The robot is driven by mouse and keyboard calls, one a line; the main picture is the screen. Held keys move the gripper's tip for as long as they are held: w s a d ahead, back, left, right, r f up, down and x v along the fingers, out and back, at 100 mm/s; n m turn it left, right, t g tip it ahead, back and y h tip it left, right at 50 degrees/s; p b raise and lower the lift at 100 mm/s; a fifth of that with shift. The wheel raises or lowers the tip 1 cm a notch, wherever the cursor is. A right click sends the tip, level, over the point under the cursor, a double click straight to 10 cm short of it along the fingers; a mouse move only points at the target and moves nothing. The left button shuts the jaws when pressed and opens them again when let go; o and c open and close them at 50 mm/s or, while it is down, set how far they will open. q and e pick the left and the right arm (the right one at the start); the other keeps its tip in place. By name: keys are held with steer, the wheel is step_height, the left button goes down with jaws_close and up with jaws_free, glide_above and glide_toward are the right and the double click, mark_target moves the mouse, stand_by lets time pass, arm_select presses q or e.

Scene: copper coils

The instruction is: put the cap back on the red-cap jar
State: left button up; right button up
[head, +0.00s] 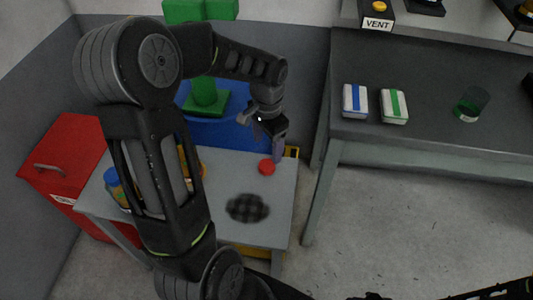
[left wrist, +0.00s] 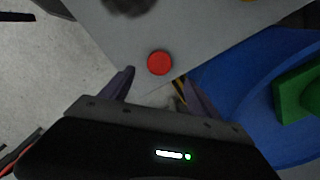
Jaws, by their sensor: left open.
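A red round cap (head: 266,166) lies on the grey table (head: 225,232) near its right edge. It also shows in the left wrist view (left wrist: 160,62), just beyond my fingertips. My left gripper (head: 263,142) is open and empty, above and close to the cap; its two fingers (left wrist: 156,76) are spread in the left wrist view. A jar with yellow-orange contents (head: 198,164) stands on the table, partly hidden by my left arm; I cannot tell whether it is the red-cap jar. A jar with a blue cap (head: 112,178) stands at the table's left.
A red cabinet (head: 70,150) stands left. Behind are a blue surface (head: 228,133) and a green object (head: 205,97).

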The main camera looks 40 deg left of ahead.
mark_target(267, 165)
arm_select(q)
steer(key=shift+s+d+r, duration=0.1)
steer(key=shift+f, duration=1.35)
step_height(267, 165, down, 5)
steer(key=shift+s+f+b, duration=0.1)
steer(key=shift+b, duration=0.4)
steer(key=c, duration=1.4)
